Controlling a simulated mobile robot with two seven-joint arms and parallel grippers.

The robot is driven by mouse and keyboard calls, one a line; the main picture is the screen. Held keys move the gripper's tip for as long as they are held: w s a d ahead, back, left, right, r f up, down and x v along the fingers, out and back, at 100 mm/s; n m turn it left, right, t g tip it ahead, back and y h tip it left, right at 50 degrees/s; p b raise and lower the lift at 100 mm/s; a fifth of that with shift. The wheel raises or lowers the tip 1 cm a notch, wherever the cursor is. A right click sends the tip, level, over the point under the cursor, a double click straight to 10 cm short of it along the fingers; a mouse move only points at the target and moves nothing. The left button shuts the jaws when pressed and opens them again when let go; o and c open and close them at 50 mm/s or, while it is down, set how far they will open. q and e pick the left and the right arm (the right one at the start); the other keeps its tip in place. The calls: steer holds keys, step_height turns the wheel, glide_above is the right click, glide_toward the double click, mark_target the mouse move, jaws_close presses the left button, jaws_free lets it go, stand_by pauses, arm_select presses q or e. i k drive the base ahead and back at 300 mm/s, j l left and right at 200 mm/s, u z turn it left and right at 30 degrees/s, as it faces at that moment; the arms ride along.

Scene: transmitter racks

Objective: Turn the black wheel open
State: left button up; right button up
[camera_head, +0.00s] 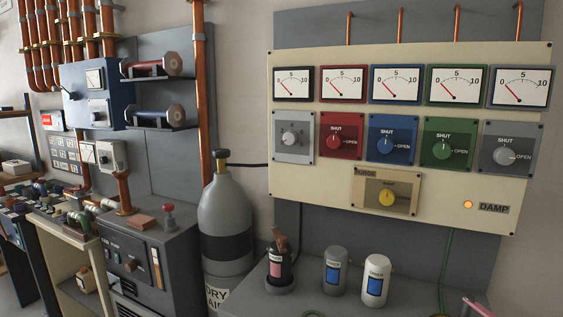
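A small black wheel-like cap (221,154) sits on the brass neck of a tall grey gas cylinder (224,206). The cylinder stands upright on the floor, with a dark band and a label reading "DRY AIR" low on its body. The cap is small in view, and I cannot tell how far it is turned. Neither of my grippers shows in the head view.
A cream panel (450,205) carries gauges and coloured knobs marked SHUT and OPEN, with a lit "DAMP" lamp (468,204). Below it, a grey bench (320,300) holds canisters. A dark cabinet (185,255) stands left of the cylinder; a copper pipe (201,100) runs behind.

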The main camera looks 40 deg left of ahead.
mark_target(222, 152)
steer(key=u, duration=1.7)
